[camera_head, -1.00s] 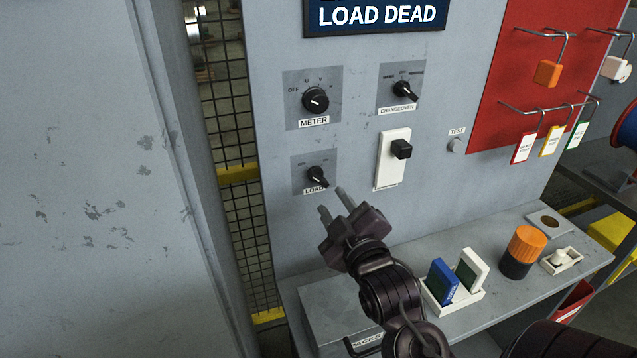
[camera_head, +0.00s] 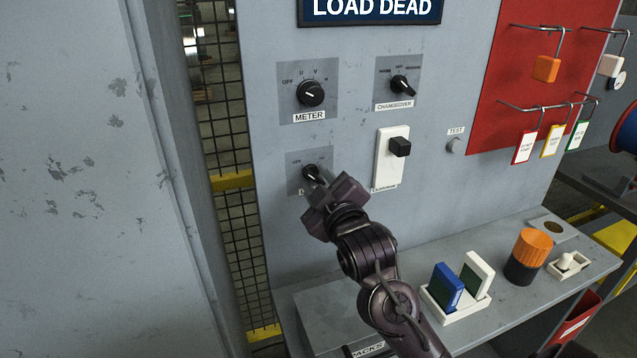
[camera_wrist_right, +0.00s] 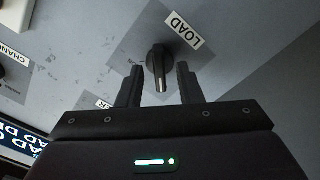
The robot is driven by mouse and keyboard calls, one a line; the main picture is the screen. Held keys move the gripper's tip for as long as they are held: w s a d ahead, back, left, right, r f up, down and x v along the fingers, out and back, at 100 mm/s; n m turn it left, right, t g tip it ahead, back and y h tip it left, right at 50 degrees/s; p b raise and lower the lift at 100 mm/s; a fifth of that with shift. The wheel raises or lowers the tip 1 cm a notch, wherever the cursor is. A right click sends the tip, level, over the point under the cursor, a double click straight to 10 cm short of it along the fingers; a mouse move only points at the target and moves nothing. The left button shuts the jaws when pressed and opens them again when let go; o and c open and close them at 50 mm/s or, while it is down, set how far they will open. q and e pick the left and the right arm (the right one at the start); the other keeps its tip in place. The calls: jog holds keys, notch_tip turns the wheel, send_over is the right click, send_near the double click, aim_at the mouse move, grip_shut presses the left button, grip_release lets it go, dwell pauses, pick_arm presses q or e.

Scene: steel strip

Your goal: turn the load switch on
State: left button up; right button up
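The load switch is a black rotary knob (camera_head: 311,171) on a grey square plate (camera_head: 295,158), low on the left of the grey panel. In the right wrist view its knob (camera_wrist_right: 158,66) sits beside a white LOAD label (camera_wrist_right: 184,30). My right gripper (camera_head: 317,184) is at the knob and hides part of it and the label in the head view. In the right wrist view the gripper (camera_wrist_right: 159,88) is open, one finger on each side of the knob, with gaps visible between. My left gripper is not in view.
Above is the METER knob (camera_head: 310,93); the CHANGEOVER knob (camera_head: 402,84) and a white lever switch (camera_head: 391,158) are to the right. A shelf below holds a white tray (camera_head: 460,311) with two blocks and an orange-and-black cylinder (camera_head: 529,255).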

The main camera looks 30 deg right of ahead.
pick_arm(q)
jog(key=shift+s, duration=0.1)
pick_arm(e)
grip_shut()
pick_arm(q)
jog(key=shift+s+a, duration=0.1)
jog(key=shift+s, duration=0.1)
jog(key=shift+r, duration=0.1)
pick_arm(e)
jog(key=m+p, duration=0.1)
jog(key=m, duration=0.2)
jog(key=shift+r, duration=0.1)
jog(key=m+p, duration=0.1)
jog(key=m, duration=0.2)
jog(key=shift+m+p, duration=0.3)
jog(key=shift+p, duration=0.05)
jog(key=m+p, duration=0.1)
jog(key=m, duration=0.4)
jog(key=shift+s+d, duration=0.1)
pick_arm(q)
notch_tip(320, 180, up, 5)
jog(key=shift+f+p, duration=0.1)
jog(key=shift+p, duration=0.6)
pick_arm(e)
jog(key=m, duration=0.6)
